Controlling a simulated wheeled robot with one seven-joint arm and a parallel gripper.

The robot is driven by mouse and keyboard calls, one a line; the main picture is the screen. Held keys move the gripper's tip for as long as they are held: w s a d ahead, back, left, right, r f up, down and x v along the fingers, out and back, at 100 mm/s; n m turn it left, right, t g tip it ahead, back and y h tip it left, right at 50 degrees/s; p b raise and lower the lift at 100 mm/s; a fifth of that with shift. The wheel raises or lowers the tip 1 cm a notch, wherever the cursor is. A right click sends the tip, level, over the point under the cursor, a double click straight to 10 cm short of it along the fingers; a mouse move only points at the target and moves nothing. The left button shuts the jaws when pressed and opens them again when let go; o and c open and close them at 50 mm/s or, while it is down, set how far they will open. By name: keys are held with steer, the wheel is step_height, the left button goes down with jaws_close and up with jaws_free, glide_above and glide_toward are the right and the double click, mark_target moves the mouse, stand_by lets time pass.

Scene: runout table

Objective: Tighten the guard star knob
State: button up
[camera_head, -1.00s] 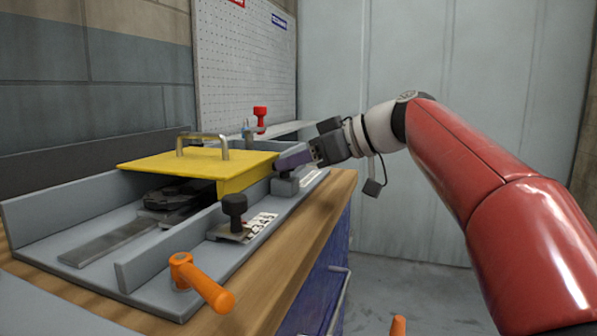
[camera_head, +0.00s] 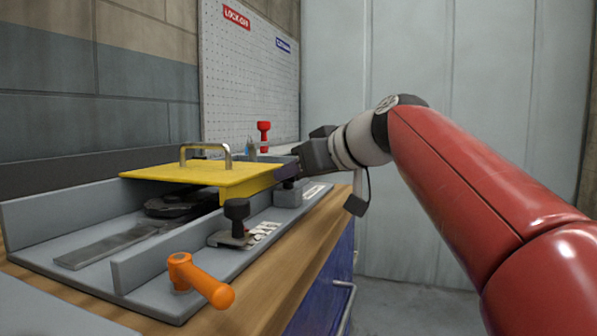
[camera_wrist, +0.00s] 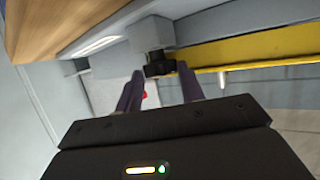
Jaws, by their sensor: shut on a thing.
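The dark star knob (camera_wrist: 158,64) sits by a grey block at the edge of the yellow guard (camera_wrist: 245,48) in the wrist view. My gripper (camera_wrist: 159,68) has its two purple-grey fingers on either side of the knob, shut on it. There the fingers and guard edge mostly hide the knob. The guard lies flat, with a metal handle on top.
A second black knob (camera_head: 237,210) stands on the grey machine bed, nearer the camera. An orange handle (camera_head: 205,282) sticks out at the front. A red knob (camera_head: 263,132) stands behind the guard. The floor right of the wooden bench (camera_head: 265,300) is clear.

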steer(key=o, duration=1)
steer(key=shift+c, duration=0.2)
steer(key=shift+g, duration=0.3)
